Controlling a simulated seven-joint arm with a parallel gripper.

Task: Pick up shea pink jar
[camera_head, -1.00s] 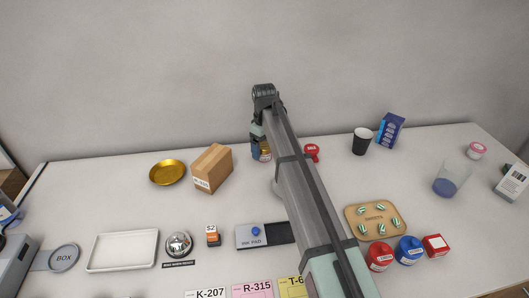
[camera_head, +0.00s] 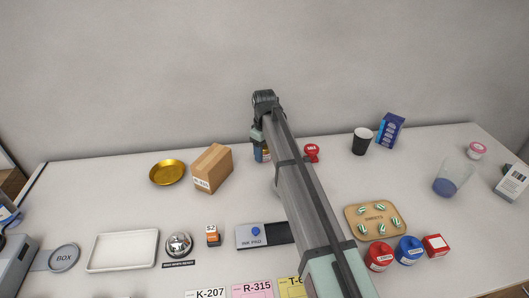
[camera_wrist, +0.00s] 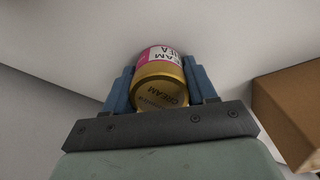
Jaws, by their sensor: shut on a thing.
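The shea jar, with a gold lid marked CREAM (camera_wrist: 160,92) and a pink and white label, is between the blue fingers of my gripper (camera_wrist: 160,78) in the wrist view. The fingers are closed against both sides of it. In the head view my gripper (camera_head: 260,146) is at the back of the counter, right of the cardboard box, and my arm hides most of the jar. I cannot tell whether the jar touches the counter.
The cardboard box (camera_head: 212,168) stands close to the left of my gripper, with a gold dish (camera_head: 168,173) beyond it. A red stamp (camera_head: 312,152) is just right of my arm. A black cup (camera_head: 362,141) and blue box (camera_head: 390,130) stand farther right.

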